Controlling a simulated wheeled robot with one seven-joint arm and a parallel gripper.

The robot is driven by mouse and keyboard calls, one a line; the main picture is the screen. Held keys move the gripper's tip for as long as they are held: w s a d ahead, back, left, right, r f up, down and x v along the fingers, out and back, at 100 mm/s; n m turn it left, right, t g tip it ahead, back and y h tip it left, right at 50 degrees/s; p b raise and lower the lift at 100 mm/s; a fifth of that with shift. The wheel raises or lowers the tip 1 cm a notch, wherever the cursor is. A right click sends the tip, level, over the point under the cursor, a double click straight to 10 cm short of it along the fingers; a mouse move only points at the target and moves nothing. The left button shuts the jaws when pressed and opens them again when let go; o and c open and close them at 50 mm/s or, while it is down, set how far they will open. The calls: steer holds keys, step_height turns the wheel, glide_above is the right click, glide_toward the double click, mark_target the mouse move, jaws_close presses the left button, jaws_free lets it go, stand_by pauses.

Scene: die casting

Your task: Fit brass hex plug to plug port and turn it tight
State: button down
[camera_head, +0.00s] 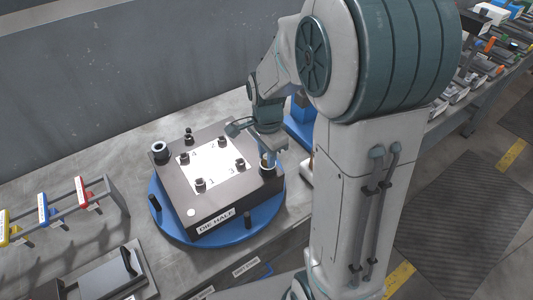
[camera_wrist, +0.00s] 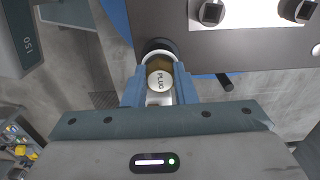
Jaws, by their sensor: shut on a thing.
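The brass hex plug (camera_wrist: 160,80) shows in the wrist view as a round end marked PLUG with a brass rim, between my blue fingers. My gripper (camera_wrist: 159,92) is shut on it; in the head view my gripper (camera_head: 268,154) points down at the right corner of the die half (camera_head: 215,204). The plug port seems to be the dark round collar (camera_wrist: 157,45) at the plug's far side. The plug is at or just over this collar. How far it sits in the port is hidden by the fingers and the plug itself.
The die half rests on a blue round turntable (camera_head: 163,211) with upright dark pegs. Numbered bolts (camera_head: 201,184) stand on its white plate. A rack with yellow, blue and red tagged items (camera_head: 82,190) is at left. Another dark collar (camera_head: 160,149) stands at the left corner.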

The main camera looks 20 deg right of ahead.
steer(key=shift+f+b, duration=0.3)
steer(key=shift+f, duration=0.2)
steer(key=c, duration=1.1)
jaws_free()
step_height(320, 180, up, 14)
steer(key=s+f+n+t, duration=0.3)
steer(key=s+f+n, duration=0.1)
steer(key=s+n, duration=1)
steer(key=shift+s+f, duration=0.15)
steer(key=shift+f, duration=0.05)
